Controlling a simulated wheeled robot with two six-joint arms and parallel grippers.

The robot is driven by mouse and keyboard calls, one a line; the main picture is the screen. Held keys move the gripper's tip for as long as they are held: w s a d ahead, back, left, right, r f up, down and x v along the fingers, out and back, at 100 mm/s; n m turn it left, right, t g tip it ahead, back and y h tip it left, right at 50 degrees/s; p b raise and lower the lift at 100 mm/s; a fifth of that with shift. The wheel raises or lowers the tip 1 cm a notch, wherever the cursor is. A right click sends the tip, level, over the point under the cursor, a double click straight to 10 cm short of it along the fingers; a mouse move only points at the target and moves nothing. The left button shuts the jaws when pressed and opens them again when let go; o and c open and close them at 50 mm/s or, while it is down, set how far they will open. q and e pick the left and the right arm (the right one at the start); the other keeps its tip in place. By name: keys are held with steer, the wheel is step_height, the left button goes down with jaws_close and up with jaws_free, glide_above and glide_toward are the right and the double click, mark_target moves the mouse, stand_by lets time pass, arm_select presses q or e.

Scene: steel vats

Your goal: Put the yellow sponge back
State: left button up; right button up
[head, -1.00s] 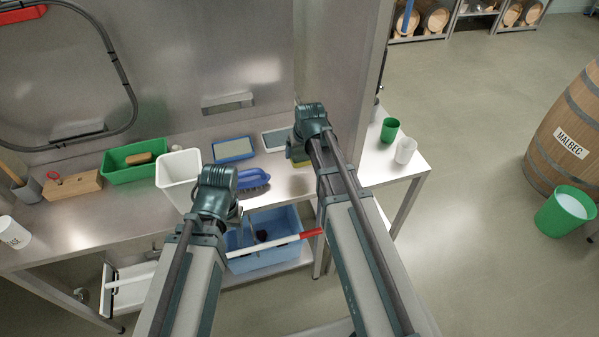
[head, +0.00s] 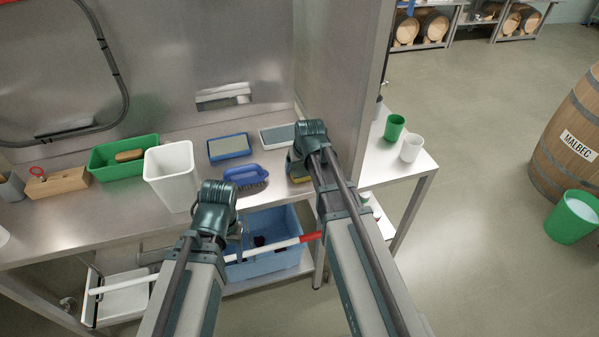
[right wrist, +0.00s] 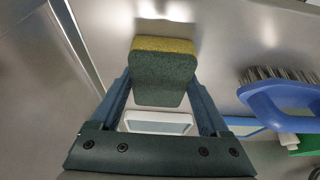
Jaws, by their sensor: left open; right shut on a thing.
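The yellow sponge with a dark green scouring side (right wrist: 162,72) is between the fingers of my right gripper (right wrist: 165,92) in the right wrist view. In the head view a bit of the sponge (head: 292,169) shows beside my right gripper (head: 299,168), over the steel counter; I cannot tell if it touches the counter. A white-rimmed shallow tray (head: 263,139) lies just behind it, and a blue-rimmed tray (head: 212,154) is to its left. My left gripper (head: 236,236) is at the counter's front edge, its fingers mostly hidden, holding nothing that I can see.
A blue brush (head: 246,175) lies on the counter (head: 110,212) left of the sponge. A white bin (head: 170,163), green tray (head: 95,168) and wooden block (head: 60,183) stand further left. A steel wall is close right. A blue crate (head: 265,262) and red-tipped pole are below.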

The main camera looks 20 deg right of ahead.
steer(key=shift+f, duration=0.15)
steer(key=o, duration=1)
steer(key=shift+o, duration=0.2)
steer(key=shift+r, duration=0.2)
steer(key=p+v, duration=1.1)
steer(key=v, duration=0.1)
steer(key=s+a+n+g, duration=0.1)
steer(key=s+a+g, duration=0.1)
steer(key=s+a, duration=0.5)
steer(key=s+a+f+n+g+h, duration=0.1)
steer(key=s+a+n+g, duration=0.1)
steer(key=s+a, duration=0.4)
steer(key=s+g, duration=0.1)
steer(key=s, duration=0.4)
steer(key=shift+s+a+f+h, duration=0.25)
steer(key=shift+s+a+h, duration=0.05)
steer(key=shift+s+a, duration=0.05)
